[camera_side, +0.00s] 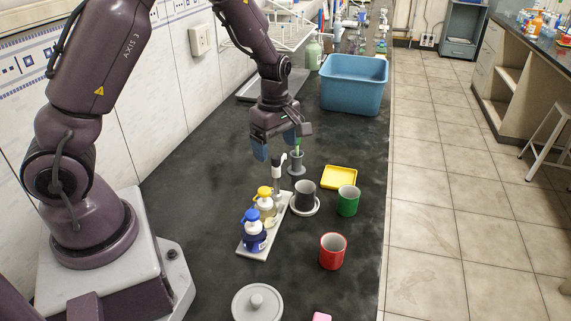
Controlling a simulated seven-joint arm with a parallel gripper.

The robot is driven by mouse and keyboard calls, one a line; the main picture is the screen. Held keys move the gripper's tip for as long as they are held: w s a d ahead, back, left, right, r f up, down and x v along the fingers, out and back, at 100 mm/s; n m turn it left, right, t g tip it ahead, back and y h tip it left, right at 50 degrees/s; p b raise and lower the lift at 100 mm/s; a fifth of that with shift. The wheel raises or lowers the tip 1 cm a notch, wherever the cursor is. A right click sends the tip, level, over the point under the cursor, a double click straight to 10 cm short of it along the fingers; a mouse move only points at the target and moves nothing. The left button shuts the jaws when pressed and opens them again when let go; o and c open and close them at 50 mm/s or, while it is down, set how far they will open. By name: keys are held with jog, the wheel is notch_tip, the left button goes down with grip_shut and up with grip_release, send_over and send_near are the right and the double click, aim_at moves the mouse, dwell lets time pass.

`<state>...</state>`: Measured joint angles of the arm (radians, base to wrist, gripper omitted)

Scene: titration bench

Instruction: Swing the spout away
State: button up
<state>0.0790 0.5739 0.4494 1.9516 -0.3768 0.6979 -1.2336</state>
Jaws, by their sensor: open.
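My gripper (275,148) is open, its two blue fingers pointing down above the bench. Just below it stands a slim dispenser (278,170) with a black and white top, at the far end of a white tray (256,249). A small pale part, which may be the spout (284,159), sticks out at the dispenser's upper right. Whether a finger touches it I cannot tell. A dark grey cup (305,194) stands on a white round base (304,210) just right of the tray. A blue-capped bottle (254,236) and a yellow-capped bottle (265,205) stand on the tray.
A grey holder (297,168) with a green item stands close behind the dispenser. A yellow dish (340,177), green mug (348,201) and red mug (332,251) are to the right. A grey lid (257,303) lies in front. A blue tub (354,84) stands behind.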

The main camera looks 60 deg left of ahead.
jog(key=shift+r, duration=2.15)
jog(key=shift+s+m, duration=0.15)
jog(key=shift+m, duration=0.65)
jog(key=s+d+r+m+t, duration=0.2)
jog(key=s+d+r+m, duration=0.3)
jog(key=s+r+m, duration=0.3)
jog(key=s+d+r+m+t, duration=0.3)
jog(key=s+d+r+m, duration=0.3)
jog(key=m, duration=0.5)
notch_tip(320, 180, up, 2)
jog(key=s, duration=0.2)
jog(key=shift+s+r+t, duration=0.2)
jog(key=shift+s+t, duration=0.1)
